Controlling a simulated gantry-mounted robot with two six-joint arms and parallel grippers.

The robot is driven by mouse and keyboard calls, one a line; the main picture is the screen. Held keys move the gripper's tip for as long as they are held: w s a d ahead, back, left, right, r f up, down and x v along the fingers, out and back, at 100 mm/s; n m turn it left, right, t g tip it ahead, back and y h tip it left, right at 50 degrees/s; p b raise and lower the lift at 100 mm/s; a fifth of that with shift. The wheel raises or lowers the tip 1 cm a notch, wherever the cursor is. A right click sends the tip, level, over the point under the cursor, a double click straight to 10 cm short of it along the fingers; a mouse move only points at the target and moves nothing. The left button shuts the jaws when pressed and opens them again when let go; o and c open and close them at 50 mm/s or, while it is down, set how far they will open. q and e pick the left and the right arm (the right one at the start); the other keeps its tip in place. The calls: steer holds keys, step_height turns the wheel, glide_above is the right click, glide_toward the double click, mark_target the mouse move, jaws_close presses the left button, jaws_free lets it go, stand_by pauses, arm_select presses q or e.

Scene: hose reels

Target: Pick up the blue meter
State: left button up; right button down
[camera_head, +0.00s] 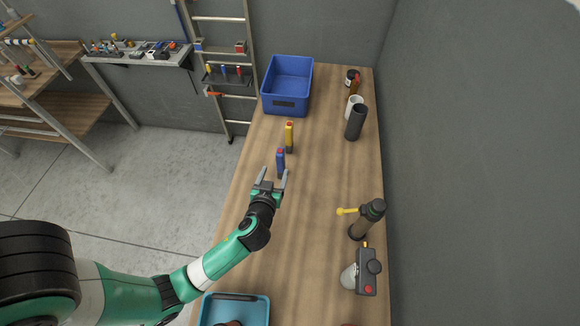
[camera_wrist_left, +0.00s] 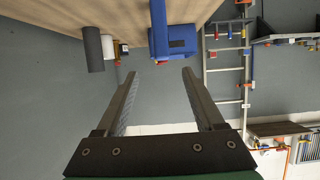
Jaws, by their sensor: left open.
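The blue meter (camera_head: 280,160), a slim upright body with a red top, stands on the wooden table. My left gripper (camera_head: 275,172) is open and empty, its fingertips just on the near side of the meter. In the left wrist view, which is upside down, the blue meter (camera_wrist_left: 158,22) hangs from the top, ahead of the gap between the open fingers (camera_wrist_left: 159,72). It partly overlaps the blue bin there, so its outline is hard to separate. I cannot tell whether any finger touches it. My right gripper is not in view.
A yellow meter (camera_head: 289,134) stands just behind the blue one. A blue bin (camera_head: 287,86) is at the far end. Dark and white cylinders (camera_head: 355,122), a pump-like bottle (camera_head: 367,218) and a grey device (camera_head: 368,272) line the right. A teal tray (camera_head: 263,312) is near. The table's middle is clear.

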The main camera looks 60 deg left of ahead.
mark_target(279, 154)
arm_select(q)
steer(key=b+x, duration=0.1)
steer(key=x, duration=0.1)
steer(key=b+x, duration=0.1)
steer(key=x, duration=0.3)
steer(key=shift+w+a+r+b, duration=0.2)
steer(key=shift+w+r+b, duration=0.05)
steer(key=shift+b, duration=0.15)
steer(key=shift+x, duration=2.75)
steer(key=shift+s+a+r, duration=0.15)
steer(key=shift+s, duration=0.05)
steer(key=shift+c, duration=0.3)
jaws_close()
